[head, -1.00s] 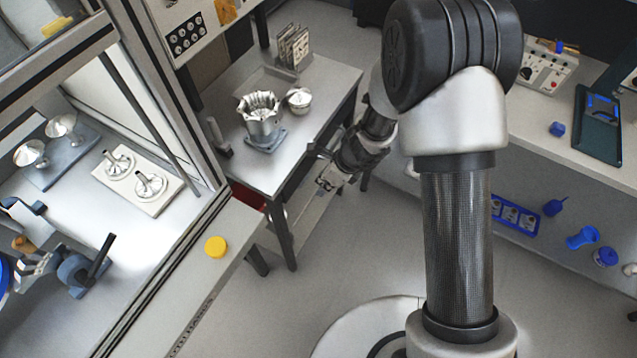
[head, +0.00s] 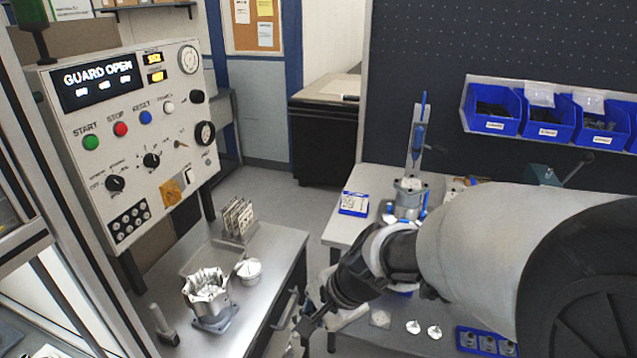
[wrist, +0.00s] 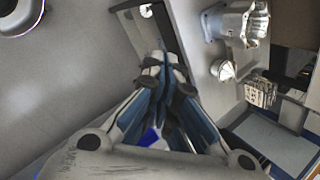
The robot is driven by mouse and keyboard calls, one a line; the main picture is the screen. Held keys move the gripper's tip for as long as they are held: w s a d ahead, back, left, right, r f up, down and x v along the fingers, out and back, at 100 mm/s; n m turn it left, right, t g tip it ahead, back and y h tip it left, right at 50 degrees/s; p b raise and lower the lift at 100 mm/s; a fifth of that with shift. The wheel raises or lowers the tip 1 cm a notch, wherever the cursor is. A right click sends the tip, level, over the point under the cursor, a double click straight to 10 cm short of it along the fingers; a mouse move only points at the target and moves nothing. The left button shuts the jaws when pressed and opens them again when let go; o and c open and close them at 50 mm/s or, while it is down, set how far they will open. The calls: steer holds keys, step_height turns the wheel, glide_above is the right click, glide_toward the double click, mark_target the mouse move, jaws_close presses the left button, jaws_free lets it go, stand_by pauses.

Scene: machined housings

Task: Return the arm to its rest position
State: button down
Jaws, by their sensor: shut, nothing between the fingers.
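My gripper (head: 308,322) hangs low in the head view, just right of the front edge of the metal side table (head: 270,290). In the wrist view its fingers (wrist: 165,68) come together at the tips with nothing between them. My arm reaches in from the right of the head view, bent down toward the gripper. The gripper is clear of the machined housing (head: 207,299) and the small domed metal part (head: 249,270), which both stand on the side table.
A control panel (head: 130,125) reading GUARD OPEN stands at the left. A rack of plates (head: 237,219) is at the back of the side table. A workbench (head: 345,215) with a fixture (head: 408,200) lies behind my arm. Blue bins (head: 493,108) hang at the upper right.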

steer(key=s+d+r+n+h, duration=0.1)
steer(key=s+d+r+n, duration=0.1)
steer(key=s+d, duration=0.3)
steer(key=s+d+r+n+t+h+b, duration=0.1)
steer(key=s+d+r+n+h, duration=0.1)
steer(key=s+d+n, duration=0.3)
steer(key=s+d+r+n+t+h, duration=0.1)
steer(key=s+d+r+n+h, duration=0.1)
steer(key=s+d, duration=0.4)
step_height(320, 180, up, 2)
steer(key=shift+s+d+r+n+b, duration=0.15)
steer(key=shift+s+n+b, duration=0.15)
steer(key=shift+n, duration=0.6)
